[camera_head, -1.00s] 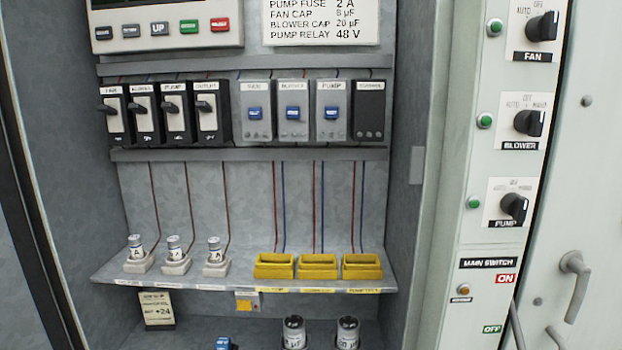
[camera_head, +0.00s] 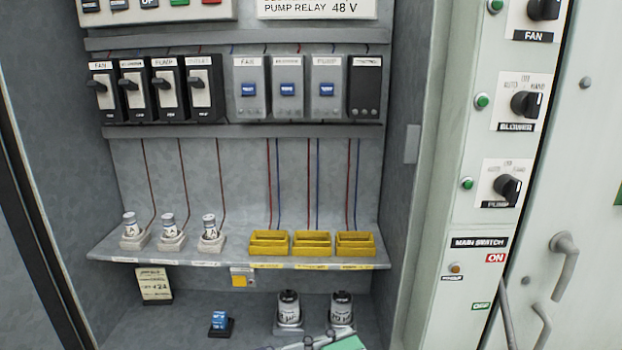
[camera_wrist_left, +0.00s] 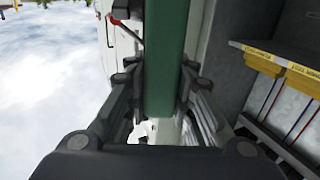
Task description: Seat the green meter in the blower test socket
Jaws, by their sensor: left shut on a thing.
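The green meter is a dark green bar (camera_wrist_left: 165,60) between the two fingers of my left gripper (camera_wrist_left: 158,85) in the left wrist view. The fingers are shut on it from both sides. In the head view a green corner of it (camera_head: 345,343) and grey finger parts show at the bottom edge, in front of and below the shelf. Three yellow open-topped sockets stand on the shelf: left (camera_head: 268,243), middle (camera_head: 311,243) and right (camera_head: 355,244). The middle one is below the blower relay. Their small labels are hard to read. My right gripper is not in view.
Three small fuses (camera_head: 168,228) stand in white holders left of the sockets. Below the shelf (camera_head: 215,262) are two silver cylinders (camera_head: 289,310) and a blue part (camera_head: 220,321). Wires run behind the sockets. The cabinet side wall (camera_head: 400,230) bounds the right.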

